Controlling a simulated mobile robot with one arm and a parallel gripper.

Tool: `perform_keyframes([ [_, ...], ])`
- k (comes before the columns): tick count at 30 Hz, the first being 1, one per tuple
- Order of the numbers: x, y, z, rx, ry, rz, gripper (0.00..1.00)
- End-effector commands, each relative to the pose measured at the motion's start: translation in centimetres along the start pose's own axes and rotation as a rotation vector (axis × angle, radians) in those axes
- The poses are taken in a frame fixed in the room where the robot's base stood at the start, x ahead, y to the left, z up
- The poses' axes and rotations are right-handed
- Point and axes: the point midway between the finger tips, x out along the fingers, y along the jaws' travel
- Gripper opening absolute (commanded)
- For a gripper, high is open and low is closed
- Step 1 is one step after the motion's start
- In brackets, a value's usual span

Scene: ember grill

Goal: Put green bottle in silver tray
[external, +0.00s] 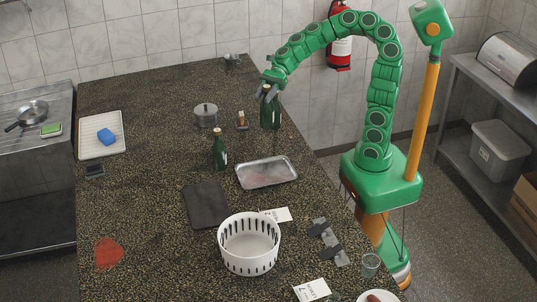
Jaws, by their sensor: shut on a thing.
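My gripper (269,84) is shut on a green bottle (270,112) near its neck. The held bottle hangs roughly upright at the back right of the counter, behind the silver tray and apparently above the surface. The silver tray (250,185) lies on the counter in front of the held bottle and looks empty. A second green bottle (219,153) stands upright on the counter, just left of the tray's back left corner. The fingertips are small in this view and partly merge with the bottle's neck.
A silver pot (206,116) and a small brown-labelled bottle (242,121) stand behind the tray. A dark mat (207,206) and a white basket (249,261) are in front. The counter's left middle is mostly clear.

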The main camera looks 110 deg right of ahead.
Motion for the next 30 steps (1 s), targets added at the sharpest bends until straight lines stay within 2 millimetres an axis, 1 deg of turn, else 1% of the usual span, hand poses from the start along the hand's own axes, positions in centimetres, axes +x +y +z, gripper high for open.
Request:
perform_keyframes([
  [2, 0.0, 0.8, 0.2, -0.008, 0.0, 0.016, 0.0],
  [5, 0.5, 2.9, 0.6, -0.03, 0.002, 0.065, 0.0],
  [8, 1.1, 5.8, 1.0, -0.065, 0.006, 0.135, 0.0],
  [10, 1.4, 8.2, 1.3, -0.09, 0.006, 0.194, 0.0],
  [15, 2.0, 13.2, 1.6, -0.137, 0.007, 0.319, 0.0],
  [18, 2.1, 15.2, 1.7, -0.157, 0.005, 0.37, 0.0],
  [21, 2.1, 16.6, 1.8, -0.168, 0.002, 0.405, 0.0],
  [23, 2.2, 16.9, 1.8, -0.172, 0.001, 0.416, 0.0],
  [26, 2.8, 16.6, 1.7, -0.173, 0.0, 0.422, 0.0],
  [30, 4.2, 15.5, 1.4, -0.172, 0.001, 0.42, 0.0],
])
